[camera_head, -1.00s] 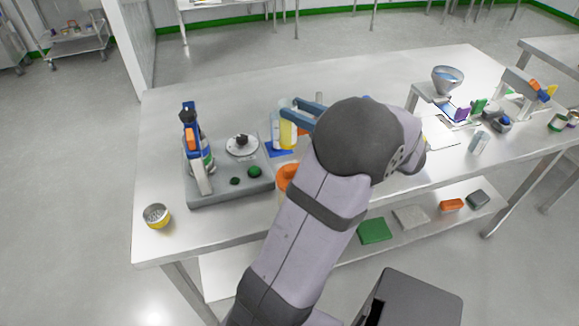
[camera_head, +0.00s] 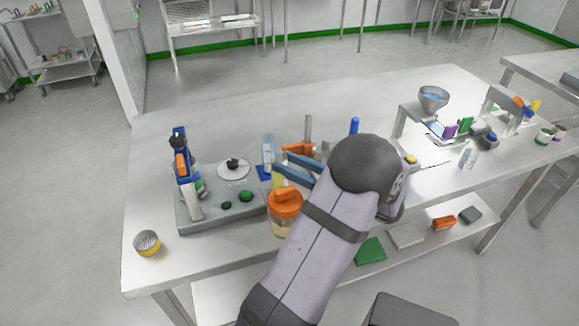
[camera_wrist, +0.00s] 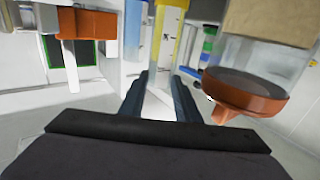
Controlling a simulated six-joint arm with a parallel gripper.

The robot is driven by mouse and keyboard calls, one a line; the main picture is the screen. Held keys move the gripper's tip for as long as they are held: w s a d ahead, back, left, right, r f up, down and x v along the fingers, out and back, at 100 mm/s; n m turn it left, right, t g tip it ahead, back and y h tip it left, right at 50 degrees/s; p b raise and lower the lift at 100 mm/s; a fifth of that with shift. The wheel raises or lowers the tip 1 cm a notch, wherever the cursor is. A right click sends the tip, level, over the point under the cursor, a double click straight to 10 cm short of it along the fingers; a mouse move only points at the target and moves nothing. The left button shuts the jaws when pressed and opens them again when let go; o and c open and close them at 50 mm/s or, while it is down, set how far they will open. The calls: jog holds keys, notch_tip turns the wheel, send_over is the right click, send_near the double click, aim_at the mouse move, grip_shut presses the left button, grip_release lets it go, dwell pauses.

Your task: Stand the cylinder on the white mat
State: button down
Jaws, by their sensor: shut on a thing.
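My gripper (camera_head: 281,163) is shut on a yellow-and-clear cylinder (camera_head: 278,178), to the left of my arm and behind the orange-lidded jar. In the wrist view, the cylinder (camera_wrist: 163,52) stands between the two blue fingers (camera_wrist: 164,90), roughly in line with the picture's height. Its far end runs out of that view, and the jar and fingers hide much of it in the head view. A pale flat patch (camera_head: 425,157), perhaps the white mat, lies on the right part of the bench beyond my arm.
The orange-lidded jar (camera_head: 285,205) stands close to the gripper, and its lid (camera_wrist: 245,92) is close in the wrist view. A grey instrument (camera_head: 210,212) is at left. A clear item on a blue base (camera_head: 267,155) stands behind. A funnel stand (camera_head: 433,100) is at right.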

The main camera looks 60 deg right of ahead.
jog(key=shift+f, duration=0.4)
jog(key=shift+f, duration=0.2)
jog(key=c, duration=1.6)
grip_release()
jog(key=s, duration=0.4)
jog(key=shift+a+r+b, duration=0.2)
jog(key=shift+a+b, duration=0.05)
jog(key=shift+b, duration=0.1)
